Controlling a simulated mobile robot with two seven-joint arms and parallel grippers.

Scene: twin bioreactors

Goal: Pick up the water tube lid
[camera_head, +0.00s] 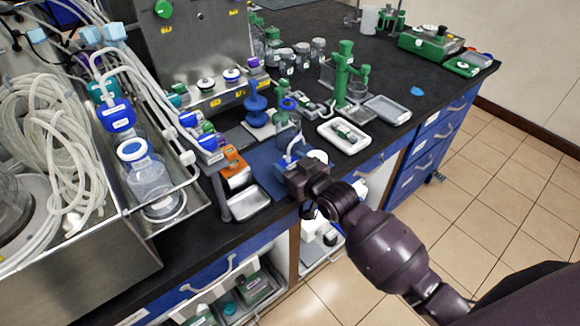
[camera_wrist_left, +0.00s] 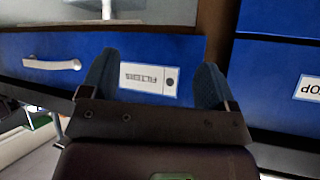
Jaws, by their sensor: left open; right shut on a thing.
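My right gripper (camera_head: 294,172) reaches in from the lower right, over the front edge of the black bench. It is shut at the lower part of a clear tube (camera_head: 290,134) with a blue ring-shaped lid (camera_head: 288,103) on top. The fingertips and the exact contact are partly hidden. A small white round piece (camera_head: 318,156) shows just behind the gripper; I cannot tell what it is. My left gripper (camera_wrist_left: 160,70) shows only in the left wrist view. It is open and empty, in front of a blue drawer (camera_wrist_left: 40,50) labelled FILTERS.
A metal tray (camera_head: 250,203) and an orange-capped bottle (camera_head: 233,165) are left of the right gripper. A blue stand (camera_head: 257,110), a green rack (camera_head: 344,75) and a white tray (camera_head: 343,136) stand behind. A blue-lidded jar (camera_head: 150,180) is at left.

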